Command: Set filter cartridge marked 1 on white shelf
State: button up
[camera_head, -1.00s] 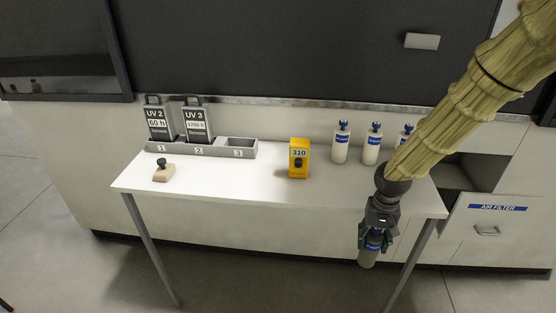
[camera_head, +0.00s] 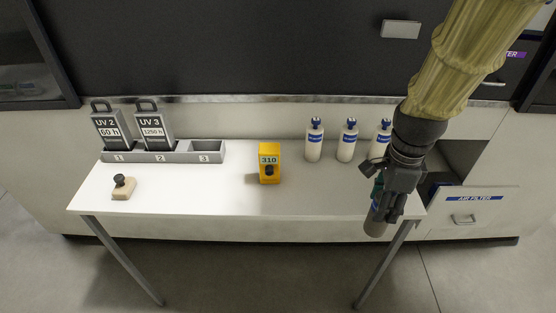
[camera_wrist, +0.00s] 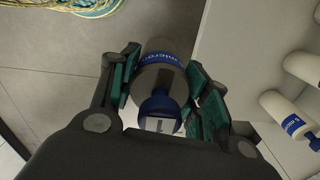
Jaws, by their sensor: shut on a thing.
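In the wrist view the cartridge (camera_wrist: 160,72) sits between the green finger pads. Its cap end faces the camera and carries a white label with a dark mark that looks like a 1. I cannot tell whether the cartridge touches the table. No separate white shelf is identifiable.
Several similar blue-capped bottles (camera_head: 347,141) stand at the table's back right. A yellow box marked 310 (camera_head: 269,164), a stamp (camera_head: 123,188) and a grey holder (camera_head: 207,152) stand further left. An AIR FILTER drawer front (camera_head: 471,206) is at right. The table's front middle is clear.

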jog(key=w+a+f+p, duration=0.1)
jog(key=w+f+p, duration=0.1)
jog(key=w, duration=0.6)
jog(key=w+a+f+p, duration=0.1)
jog(key=w+f+p, duration=0.2)
jog(key=w, duration=0.4)
jog(key=shift+w, duration=0.4)
jog(key=shift+f, duration=0.1)
jog(key=o, duration=1.1)
notch_tip(320, 180, up, 12)
jog(key=b, duration=0.2)
jog(key=shift+b, duration=0.3)
